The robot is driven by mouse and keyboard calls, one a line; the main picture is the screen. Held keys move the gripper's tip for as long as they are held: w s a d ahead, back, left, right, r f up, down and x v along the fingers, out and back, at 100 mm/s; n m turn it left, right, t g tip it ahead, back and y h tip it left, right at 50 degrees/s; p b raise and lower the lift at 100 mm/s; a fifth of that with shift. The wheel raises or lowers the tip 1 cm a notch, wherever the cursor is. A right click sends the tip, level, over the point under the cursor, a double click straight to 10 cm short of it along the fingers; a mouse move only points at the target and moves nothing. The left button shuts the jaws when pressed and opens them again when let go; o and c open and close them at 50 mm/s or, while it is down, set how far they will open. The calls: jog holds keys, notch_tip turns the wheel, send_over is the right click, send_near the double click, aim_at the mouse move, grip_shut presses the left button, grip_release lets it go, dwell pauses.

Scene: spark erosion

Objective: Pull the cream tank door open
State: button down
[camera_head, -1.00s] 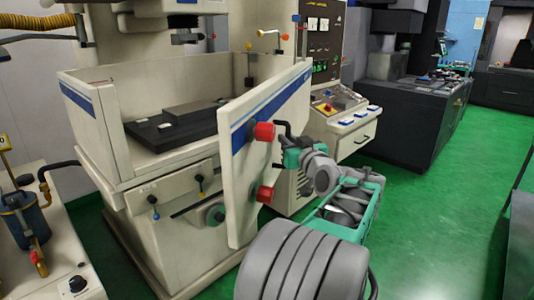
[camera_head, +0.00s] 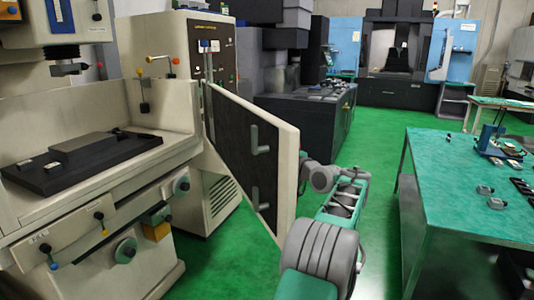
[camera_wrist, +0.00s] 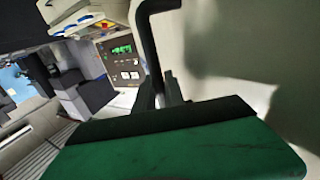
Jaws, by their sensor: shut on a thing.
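The cream tank door (camera_head: 286,165) stands swung wide open from the tank (camera_head: 165,105), its dark inner face and two grey latch pieces turned towards the head camera. The tank's front opening is clear, with a dark work table (camera_head: 75,165) inside. My gripper (camera_wrist: 165,95) is behind the door in the head view, so its fingers are hidden there. In the wrist view it is shut on the dark door handle (camera_wrist: 149,40), a bent bar beside the cream outer face. The exact finger contact is partly hidden by the green gripper body.
A green-topped table (camera_head: 460,190) stands to the right of my arm, with small parts on it. A control cabinet (camera_head: 205,60) stands behind the door, with dark machines (camera_head: 310,115) further back. Green floor is free between the door and the table.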

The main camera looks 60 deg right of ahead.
jog(key=shift+r, duration=0.15)
jog(key=c, duration=1.6)
grip_release()
jog(key=shift+w, duration=0.25)
jog(key=shift+o, duration=1)
jog(key=shift+s, duration=0.15)
jog(key=b+v, duration=0.2)
jog(key=v, duration=0.5)
jog(key=shift+s, duration=0.4)
jog(key=shift+a, duration=0.1)
